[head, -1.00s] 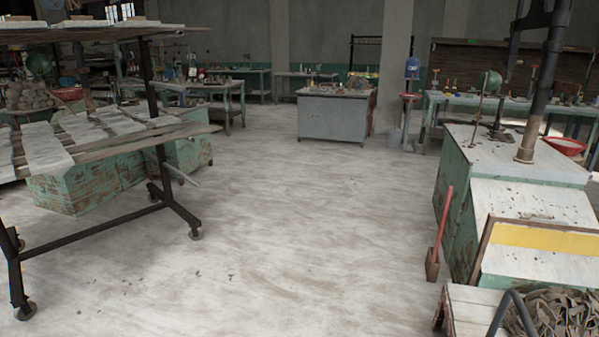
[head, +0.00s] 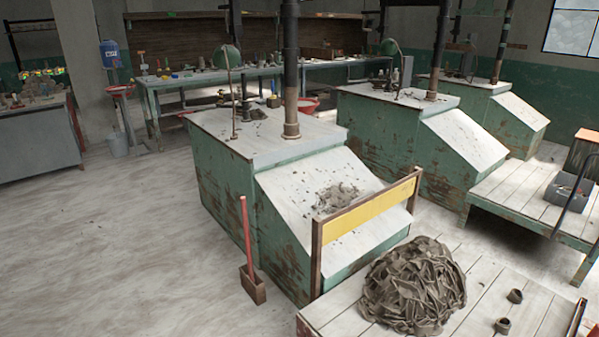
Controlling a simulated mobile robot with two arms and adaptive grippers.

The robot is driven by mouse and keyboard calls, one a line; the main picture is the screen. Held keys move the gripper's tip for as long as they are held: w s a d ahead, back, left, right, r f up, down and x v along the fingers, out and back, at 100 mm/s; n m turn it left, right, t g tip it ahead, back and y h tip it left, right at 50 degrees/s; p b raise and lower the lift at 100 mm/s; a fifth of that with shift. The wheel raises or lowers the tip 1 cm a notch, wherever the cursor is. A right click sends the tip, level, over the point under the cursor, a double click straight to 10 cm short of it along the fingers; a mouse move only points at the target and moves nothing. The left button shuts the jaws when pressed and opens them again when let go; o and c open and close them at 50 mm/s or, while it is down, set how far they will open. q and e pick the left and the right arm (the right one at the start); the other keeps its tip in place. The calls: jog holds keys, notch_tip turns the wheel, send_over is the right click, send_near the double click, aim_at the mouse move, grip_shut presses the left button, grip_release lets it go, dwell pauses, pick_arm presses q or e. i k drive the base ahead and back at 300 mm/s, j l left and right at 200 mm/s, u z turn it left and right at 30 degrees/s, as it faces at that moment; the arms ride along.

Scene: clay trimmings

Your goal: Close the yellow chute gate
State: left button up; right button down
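The yellow chute gate (head: 368,212) is a flat yellow board in a brown wooden frame, across the lower end of a white sloping chute (head: 285,205) on a green, rust-marked cabinet. The board sits high in the frame, and the chute's lower end and green front show through the gap below it. Some grey clay trimmings (head: 338,196) lie on the slope above the gate. Neither of my grippers is in view.
A slatted cart (head: 345,298) in front of the gate carries a large clay heap (head: 415,285) and two small pieces. Similar cabinets stand to the right. Floor at left is clear.

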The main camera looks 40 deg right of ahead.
aim_at(335, 228)
jog(key=i+z, duration=0.15)
jog(key=i, duration=0.85)
jog(key=i+j+z, duration=0.15)
jog(key=i, duration=0.9)
